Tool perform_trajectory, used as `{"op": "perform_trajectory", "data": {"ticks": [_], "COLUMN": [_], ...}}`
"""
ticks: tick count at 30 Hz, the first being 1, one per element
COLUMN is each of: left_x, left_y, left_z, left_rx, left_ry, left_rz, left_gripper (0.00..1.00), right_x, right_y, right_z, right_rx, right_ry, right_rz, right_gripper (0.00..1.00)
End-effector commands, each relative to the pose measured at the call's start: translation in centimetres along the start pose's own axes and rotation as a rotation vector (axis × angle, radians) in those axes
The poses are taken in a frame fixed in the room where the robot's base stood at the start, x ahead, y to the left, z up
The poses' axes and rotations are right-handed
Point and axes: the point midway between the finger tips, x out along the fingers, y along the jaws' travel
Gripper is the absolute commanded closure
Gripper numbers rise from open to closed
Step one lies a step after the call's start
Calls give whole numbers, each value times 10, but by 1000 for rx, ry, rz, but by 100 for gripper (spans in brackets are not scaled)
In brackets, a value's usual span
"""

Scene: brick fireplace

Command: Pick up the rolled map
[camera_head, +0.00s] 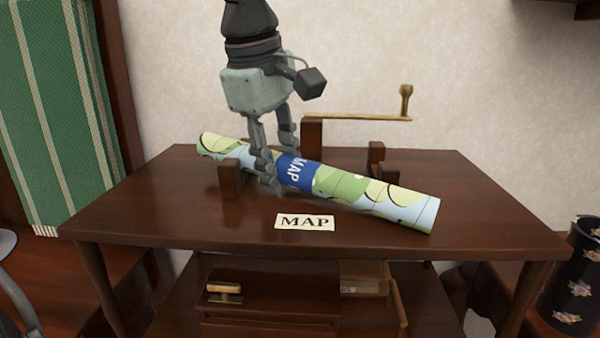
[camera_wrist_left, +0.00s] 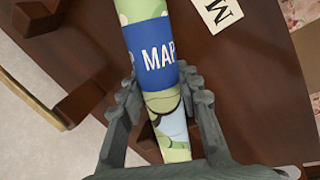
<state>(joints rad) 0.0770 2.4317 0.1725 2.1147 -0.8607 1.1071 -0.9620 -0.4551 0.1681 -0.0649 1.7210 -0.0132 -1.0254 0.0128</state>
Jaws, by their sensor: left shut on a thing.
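The rolled map (camera_head: 345,186) is a long tube in green, cream and light blue with a blue band reading "MAP". In the head view it lies slantwise over the dark wooden table, its left end farther back and higher. My left gripper (camera_head: 281,172) comes down from above and is shut on the map just left of the blue band. In the left wrist view the map (camera_wrist_left: 165,100) runs between the two fingers of my left gripper (camera_wrist_left: 165,100). I cannot tell how far the map is off the table. My right gripper is not in view.
The table (camera_head: 180,210) bears small wooden blocks (camera_head: 229,178) (camera_head: 376,155) beside the map and a "MAP" label (camera_head: 305,222) in front. A wooden post with a brass crank (camera_head: 360,117) stands behind. A green curtain (camera_head: 55,110) hangs left; a dark floral bin (camera_head: 575,280) is right.

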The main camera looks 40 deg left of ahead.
Motion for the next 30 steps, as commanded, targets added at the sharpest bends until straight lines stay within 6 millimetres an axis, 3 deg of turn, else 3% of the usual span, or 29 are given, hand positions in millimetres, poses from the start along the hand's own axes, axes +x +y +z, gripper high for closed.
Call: {"op": "perform_trajectory", "data": {"ticks": [1,4,17,23,30], "left_x": [0,0,-11,-43,-84], "left_y": [0,0,4,13,-24], "left_z": [0,0,0,0,-28], "left_rx": [0,0,1,0,1], "left_ry": [0,0,-1,-2,-5], "left_rz": [1,1,4,6,10], "left_gripper": [87,100,100,100,100], "right_x": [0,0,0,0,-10], "right_y": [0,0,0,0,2], "right_z": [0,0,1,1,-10], "right_rx": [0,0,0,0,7], "right_ry": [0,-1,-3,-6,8], "right_rz": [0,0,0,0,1], "right_gripper": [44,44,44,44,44]}}
